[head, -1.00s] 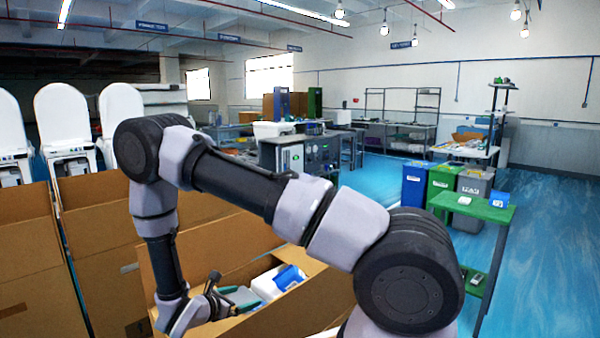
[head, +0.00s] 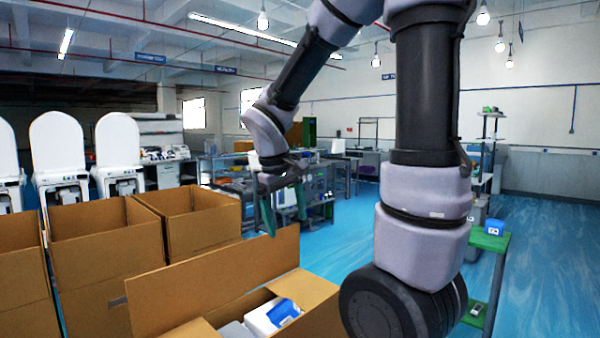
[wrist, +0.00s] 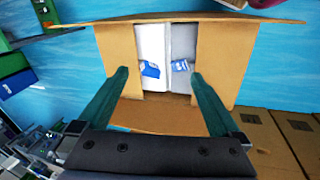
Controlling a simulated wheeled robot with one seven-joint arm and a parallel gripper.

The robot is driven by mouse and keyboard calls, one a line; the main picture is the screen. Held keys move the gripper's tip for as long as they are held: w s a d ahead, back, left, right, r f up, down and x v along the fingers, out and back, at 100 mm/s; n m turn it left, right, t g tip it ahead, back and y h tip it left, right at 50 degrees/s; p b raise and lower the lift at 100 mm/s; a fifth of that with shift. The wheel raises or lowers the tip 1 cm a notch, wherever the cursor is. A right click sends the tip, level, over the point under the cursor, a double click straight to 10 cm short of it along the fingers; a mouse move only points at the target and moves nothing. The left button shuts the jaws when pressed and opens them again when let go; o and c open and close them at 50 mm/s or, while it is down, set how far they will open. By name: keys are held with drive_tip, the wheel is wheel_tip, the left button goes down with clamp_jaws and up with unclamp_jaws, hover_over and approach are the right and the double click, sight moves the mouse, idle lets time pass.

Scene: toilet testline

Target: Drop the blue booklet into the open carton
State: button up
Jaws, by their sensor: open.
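The open carton (head: 215,282) stands at the bottom of the head view with its flaps up. In it is a white box, and a blue booklet with white marks (head: 288,313) lies on top of it. The wrist view looks down into the carton (wrist: 210,70) and shows two blue-and-white pieces inside, a left one (wrist: 149,69) and a right one (wrist: 181,66). I cannot tell which of them is the booklet seen in the head view. My gripper (head: 284,222) is open and empty, raised above the carton, its green fingers apart.
Several other open cartons (head: 100,235) stand to the left, with white toilets (head: 60,160) behind them. A green stand (head: 487,243) at the right holds a small blue-and-white item (head: 494,227).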

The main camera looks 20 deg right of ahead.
drive_tip(key=s+r+m+t+y, duration=0.4)
drive_tip(key=s+r+m+t, duration=0.2)
drive_tip(key=s+r, duration=0.3)
wheel_tip(320, 180, up, 3)
drive_tip(key=shift+a+m+y, duration=0.25)
drive_tip(key=shift+m+y, duration=0.05)
drive_tip(key=shift+m, duration=0.3)
